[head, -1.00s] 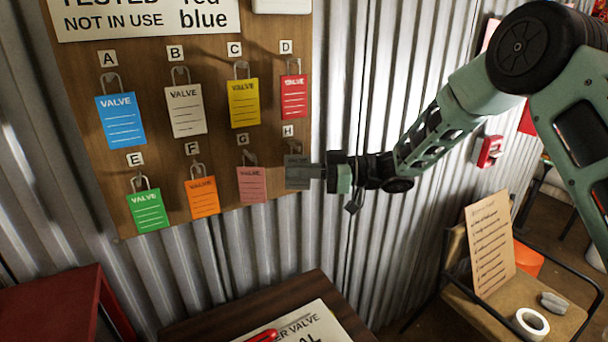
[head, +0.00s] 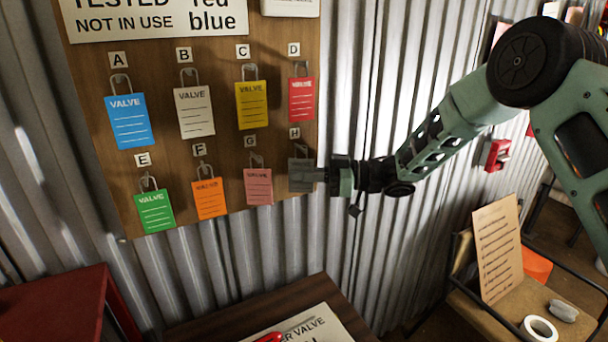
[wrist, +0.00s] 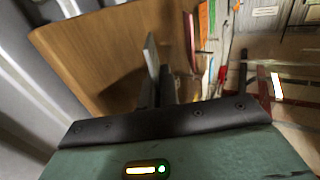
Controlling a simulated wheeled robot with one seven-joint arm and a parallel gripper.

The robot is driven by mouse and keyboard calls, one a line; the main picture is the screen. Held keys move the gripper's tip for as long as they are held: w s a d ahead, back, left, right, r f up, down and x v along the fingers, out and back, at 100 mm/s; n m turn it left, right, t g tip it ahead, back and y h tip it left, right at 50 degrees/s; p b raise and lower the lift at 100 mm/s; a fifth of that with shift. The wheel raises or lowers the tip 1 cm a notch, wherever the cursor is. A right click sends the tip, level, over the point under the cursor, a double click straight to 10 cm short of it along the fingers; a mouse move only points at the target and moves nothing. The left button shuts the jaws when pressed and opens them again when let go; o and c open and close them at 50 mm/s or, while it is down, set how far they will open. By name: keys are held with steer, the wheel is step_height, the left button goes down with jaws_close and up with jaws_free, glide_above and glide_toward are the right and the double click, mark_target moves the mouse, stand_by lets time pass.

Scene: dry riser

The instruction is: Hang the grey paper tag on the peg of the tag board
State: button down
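The grey paper tag (head: 300,176) is at the board's lower right, just below the label H, with its wire loop at the top. My gripper (head: 319,174) comes in from the right and is shut on the tag's right side. In the wrist view the tag (wrist: 151,52) shows as a thin pale edge at my dark fingers (wrist: 157,88). The tag board (head: 226,222) is brown wood on the corrugated wall. I cannot tell whether the loop is around the peg at H, which is too small to make out.
Other coloured tags hang in two rows, the pink tag (head: 258,187) close beside the grey one. A dark table (head: 325,291) with a printed sheet stands below. A red cabinet (head: 55,305) is at lower left; a tan chair (head: 497,306) holds a card and white roll.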

steer(key=c, duration=1.6)
jaws_free()
